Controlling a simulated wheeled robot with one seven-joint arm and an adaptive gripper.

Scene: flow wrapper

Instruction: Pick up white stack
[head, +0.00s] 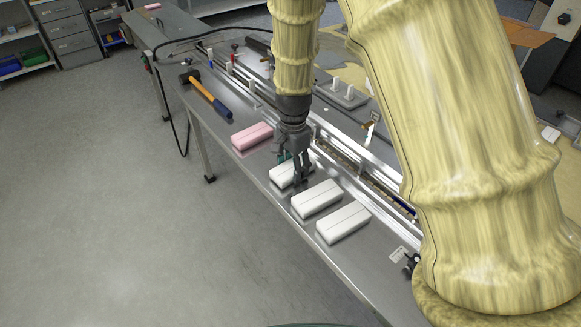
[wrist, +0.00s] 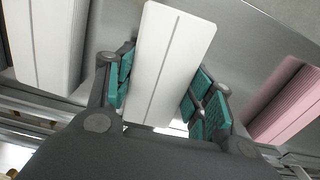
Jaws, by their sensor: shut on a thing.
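Three white stacks lie in a row on the metal table. The white stack at the far end of that row (head: 281,175) is partly hidden by my gripper (head: 294,169). In the wrist view this white stack (wrist: 172,60) sits between the teal finger pads of my gripper (wrist: 160,100), which is shut on it. I cannot tell whether it is clear of the table. A second white stack (head: 317,199) lies close by, and it also shows at the left in the wrist view (wrist: 45,40). A third white stack (head: 344,222) lies nearest.
A pink stack (head: 252,136) lies beyond the held one and also shows at the right in the wrist view (wrist: 285,100). A hammer (head: 207,95) lies farther along the table. Metal rails (head: 340,160) run along the right side. The floor at left is clear.

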